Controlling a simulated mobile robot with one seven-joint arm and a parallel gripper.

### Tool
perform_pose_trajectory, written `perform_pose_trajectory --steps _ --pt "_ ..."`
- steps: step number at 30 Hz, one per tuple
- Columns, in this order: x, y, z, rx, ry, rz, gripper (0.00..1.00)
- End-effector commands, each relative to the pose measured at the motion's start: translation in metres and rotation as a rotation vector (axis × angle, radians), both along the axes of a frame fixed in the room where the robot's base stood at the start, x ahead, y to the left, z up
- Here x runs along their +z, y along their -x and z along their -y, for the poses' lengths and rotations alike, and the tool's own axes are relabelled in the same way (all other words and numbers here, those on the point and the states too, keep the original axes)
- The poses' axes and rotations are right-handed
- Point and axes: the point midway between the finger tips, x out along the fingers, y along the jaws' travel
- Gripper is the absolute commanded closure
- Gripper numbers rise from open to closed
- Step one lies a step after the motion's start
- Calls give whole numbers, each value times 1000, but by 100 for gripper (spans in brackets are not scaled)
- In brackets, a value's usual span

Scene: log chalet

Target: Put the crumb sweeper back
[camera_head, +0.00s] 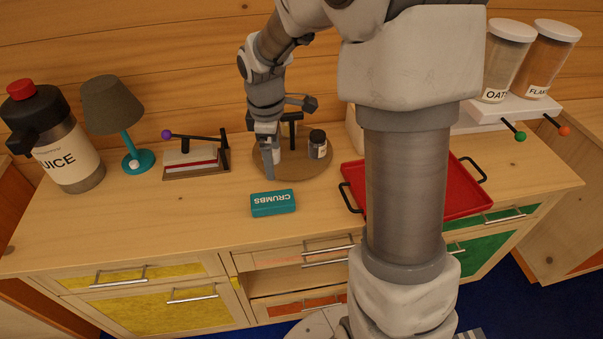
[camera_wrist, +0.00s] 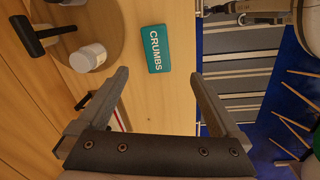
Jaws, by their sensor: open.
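The crumb sweeper (camera_head: 273,203) is a small teal block marked CRUMBS, lying on the wooden counter in front of the round board. It also shows in the wrist view (camera_wrist: 155,49), lying flat beyond my fingertips. My gripper (camera_head: 268,168) points down near the round board's front left part, behind the sweeper in the head view. In the wrist view my gripper (camera_wrist: 158,77) has its two fingers wide apart with nothing between them. The sweeper is apart from the fingers.
A red tray (camera_head: 465,200) lies to the right, partly hidden by my arm. A teal lamp (camera_head: 130,140) and juice jug (camera_head: 70,150) stand left. The left front counter is clear. Drawers with handles line the front.

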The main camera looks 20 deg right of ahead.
Motion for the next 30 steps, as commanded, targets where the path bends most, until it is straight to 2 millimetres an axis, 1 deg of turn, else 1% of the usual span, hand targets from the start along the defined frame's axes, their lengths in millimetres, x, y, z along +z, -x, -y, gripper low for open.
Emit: perform_pose_trajectory --steps 1,6,9,15,19,24,27,30 --pt "19 10 1 -57 5 32 0" --pt "64 45 2 -262 -7 115 0" --pt "86 68 2 -381 -28 165 0" --pt "120 116 0 -617 -99 260 0" --pt "134 148 -1 -766 -167 316 0" --pt "143 185 -2 -945 -265 367 0" --pt "144 200 -3 -1017 -313 383 0" --pt "143 209 -4 -1065 -345 388 0"
